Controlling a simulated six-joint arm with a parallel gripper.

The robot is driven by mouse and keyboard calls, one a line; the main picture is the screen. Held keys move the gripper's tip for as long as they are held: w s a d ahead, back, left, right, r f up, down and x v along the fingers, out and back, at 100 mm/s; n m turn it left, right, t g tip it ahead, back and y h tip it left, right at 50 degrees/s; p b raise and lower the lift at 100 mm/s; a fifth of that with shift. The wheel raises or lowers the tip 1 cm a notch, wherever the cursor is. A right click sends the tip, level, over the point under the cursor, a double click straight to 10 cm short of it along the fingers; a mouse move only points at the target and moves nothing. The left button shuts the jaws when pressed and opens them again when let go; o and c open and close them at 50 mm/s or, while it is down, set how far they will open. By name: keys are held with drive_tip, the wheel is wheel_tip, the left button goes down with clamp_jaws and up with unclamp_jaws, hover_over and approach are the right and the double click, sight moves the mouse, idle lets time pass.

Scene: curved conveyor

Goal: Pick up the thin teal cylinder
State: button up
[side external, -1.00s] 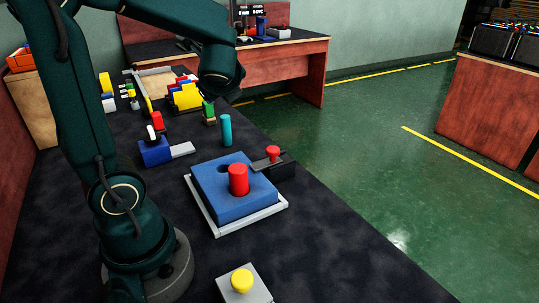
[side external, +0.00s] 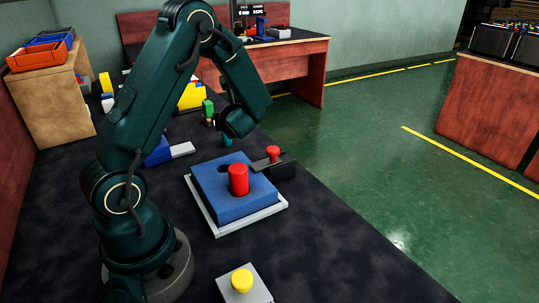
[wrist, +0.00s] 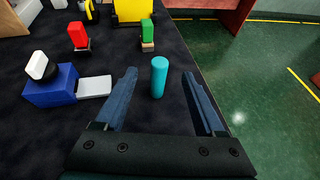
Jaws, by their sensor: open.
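The thin teal cylinder (wrist: 159,78) stands upright on the dark table near its right edge. In the wrist view it shows in the gap between the two fingers of my gripper (wrist: 160,80), apart from both. The fingers are spread open and empty. In the side view my arm covers most of the cylinder, and only its lower part (side external: 227,141) shows below the wrist. The fingers are hidden in that view.
A blue block (side external: 212,198) with a red cylinder (side external: 238,180) sits on a white tray nearer the base. A blue box (wrist: 50,88) with a grey plate is left of the cylinder. A green block (wrist: 147,32) stands behind it. The table edge is close on the right.

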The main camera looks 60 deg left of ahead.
drive_tip(key=x, duration=0.2)
drive_tip(key=f+x, duration=0.1)
drive_tip(key=x, duration=0.2)
drive_tip(key=shift+c, duration=0.3)
drive_tip(key=c, duration=1)
clamp_jaws()
drive_tip(key=shift+r, duration=0.15)
